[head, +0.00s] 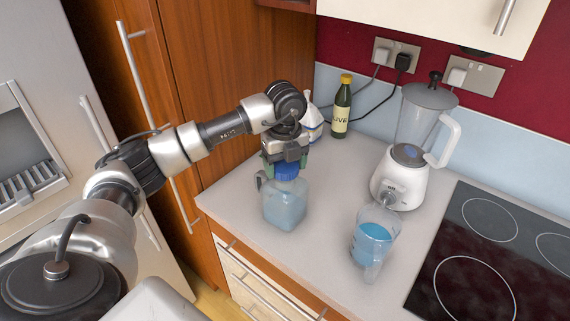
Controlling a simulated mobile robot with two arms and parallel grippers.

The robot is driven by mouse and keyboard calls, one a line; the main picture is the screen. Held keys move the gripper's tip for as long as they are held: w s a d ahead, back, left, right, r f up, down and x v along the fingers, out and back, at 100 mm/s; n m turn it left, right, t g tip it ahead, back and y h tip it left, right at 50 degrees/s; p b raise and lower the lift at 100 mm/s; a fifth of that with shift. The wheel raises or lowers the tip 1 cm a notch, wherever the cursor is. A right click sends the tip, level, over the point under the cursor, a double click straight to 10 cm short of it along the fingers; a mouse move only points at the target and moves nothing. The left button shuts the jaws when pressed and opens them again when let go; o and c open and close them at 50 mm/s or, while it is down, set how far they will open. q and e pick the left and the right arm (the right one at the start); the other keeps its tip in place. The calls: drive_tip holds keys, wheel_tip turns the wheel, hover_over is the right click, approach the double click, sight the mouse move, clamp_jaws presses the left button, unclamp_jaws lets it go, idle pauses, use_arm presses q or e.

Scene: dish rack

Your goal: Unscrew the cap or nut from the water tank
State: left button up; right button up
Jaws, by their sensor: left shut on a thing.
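The water tank (285,208) is a clear, bluish jug-like container with a handle on its left side. It stands upright on the worktop near the front left edge. A blue cap (286,171) sits at its top. My left gripper (285,167) reaches down from above and is shut on the blue cap. Its fingers hide part of the cap, so I cannot tell whether the cap is still threaded on. My right gripper is not in view.
A measuring jug (375,238) with blue liquid stands to the right on the worktop (318,255). A white blender (402,178), an olive oil bottle (341,108) and a white bottle (312,122) stand behind. A black hob (480,255) lies at right.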

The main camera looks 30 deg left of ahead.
use_arm(q)
drive_tip(key=shift+r+p, duration=1.8)
drive_tip(key=shift+r, duration=0.75)
drive_tip(key=shift+f, duration=0.1)
